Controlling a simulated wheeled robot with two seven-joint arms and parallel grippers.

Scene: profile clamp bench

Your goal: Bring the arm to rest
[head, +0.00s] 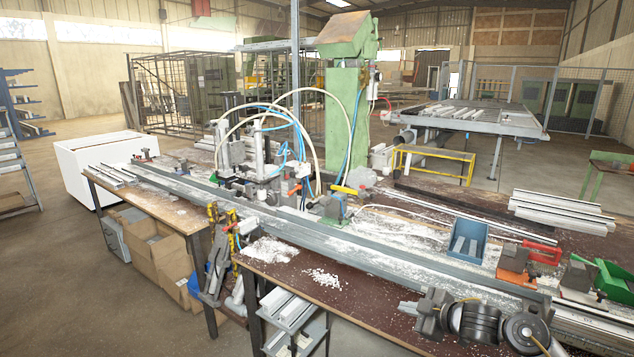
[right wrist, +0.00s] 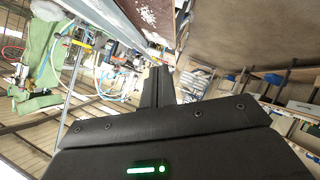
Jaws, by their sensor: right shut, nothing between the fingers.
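My right gripper (head: 405,309) is at the lower right of the head view, at the end of my dark right arm. It points left, over or near the front edge of the brown bench (head: 375,318). In the right wrist view the dark fingers (right wrist: 158,82) lie together, shut, with nothing seen between them. I cannot tell the exact height of the gripper above the bench. My left gripper does not show in the head view.
A long grey profile rail (head: 380,262) runs along the bench behind my right gripper. White chips (head: 322,277) lie left of the gripper. Profiles sit on a shelf (head: 290,308) below.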

